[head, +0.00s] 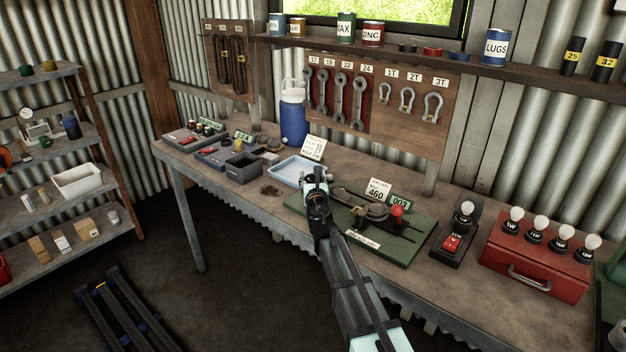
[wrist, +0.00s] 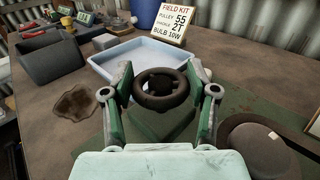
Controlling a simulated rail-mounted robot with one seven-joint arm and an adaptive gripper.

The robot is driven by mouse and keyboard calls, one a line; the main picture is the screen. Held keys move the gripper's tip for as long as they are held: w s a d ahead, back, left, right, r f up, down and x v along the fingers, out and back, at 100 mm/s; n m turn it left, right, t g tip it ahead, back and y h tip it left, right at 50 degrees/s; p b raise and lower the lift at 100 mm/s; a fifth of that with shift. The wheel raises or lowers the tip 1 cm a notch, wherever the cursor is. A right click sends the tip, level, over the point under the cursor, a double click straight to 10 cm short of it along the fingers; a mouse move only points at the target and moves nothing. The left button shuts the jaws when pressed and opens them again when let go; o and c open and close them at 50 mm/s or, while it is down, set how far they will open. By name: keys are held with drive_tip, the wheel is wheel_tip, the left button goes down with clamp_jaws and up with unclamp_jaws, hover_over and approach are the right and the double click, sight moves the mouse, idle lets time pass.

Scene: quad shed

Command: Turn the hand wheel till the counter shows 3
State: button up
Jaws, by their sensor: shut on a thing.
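The hand wheel (wrist: 160,102) is a dark ring between the two green fingers of my gripper (wrist: 161,84) in the wrist view. The fingers are closed against it from both sides. In the head view my gripper (head: 318,190) is over the left end of a green board (head: 410,252), and it largely hides the wheel there. The counter (head: 400,202) is a small green plate at the board's back edge; its small digits appear to read 003. A white card (head: 377,191) reading 460 stands left of the counter.
On the board, right of my gripper, are a round grey pulley (head: 376,210) and a red knob (head: 397,210). A pale blue tray (head: 289,172) and a field kit card (head: 313,148) stand behind left. A lamp holder (head: 456,243) and red bulb box (head: 535,262) stand right.

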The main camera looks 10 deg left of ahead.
drive_tip(key=shift+w+r, duration=0.1)
drive_tip(key=shift+w, duration=0.05)
drive_tip(key=o, duration=1.2)
drive_tip(key=s, duration=0.4)
drive_tip(key=s+d, duration=0.1)
drive_tip(key=s, duration=0.3)
drive_tip(key=s+d, duration=0.1)
drive_tip(key=s, duration=0.3)
drive_tip(key=shift+d, duration=0.15)
drive_tip(key=shift+w, duration=0.1)
